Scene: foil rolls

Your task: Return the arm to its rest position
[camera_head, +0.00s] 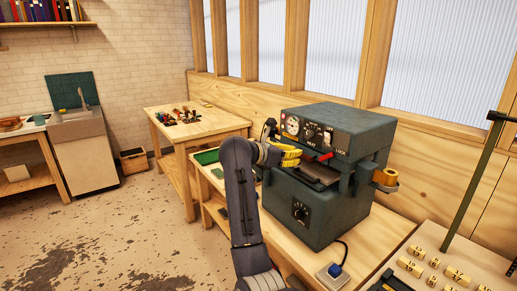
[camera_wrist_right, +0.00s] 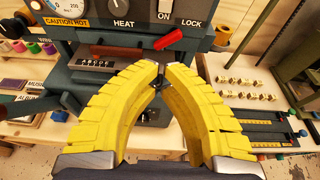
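My right gripper (camera_wrist_right: 163,68) has yellow curved fingers. Their tips come together in the right wrist view, with nothing clearly held between them. In the head view the same gripper (camera_head: 290,157) is at the front of the dark green stamping machine (camera_head: 318,214), close to its slot and red handle (camera_head: 326,156). I cannot tell if it touches the machine. My right arm reaches up to it from the bottom middle. The red handle also shows in the right wrist view (camera_wrist_right: 168,40), just beyond the fingertips. My left gripper is out of view.
The machine stands on a wooden bench (camera_head: 375,236). A wooden table with tools (camera_head: 215,122) is behind left; open floor lies left.

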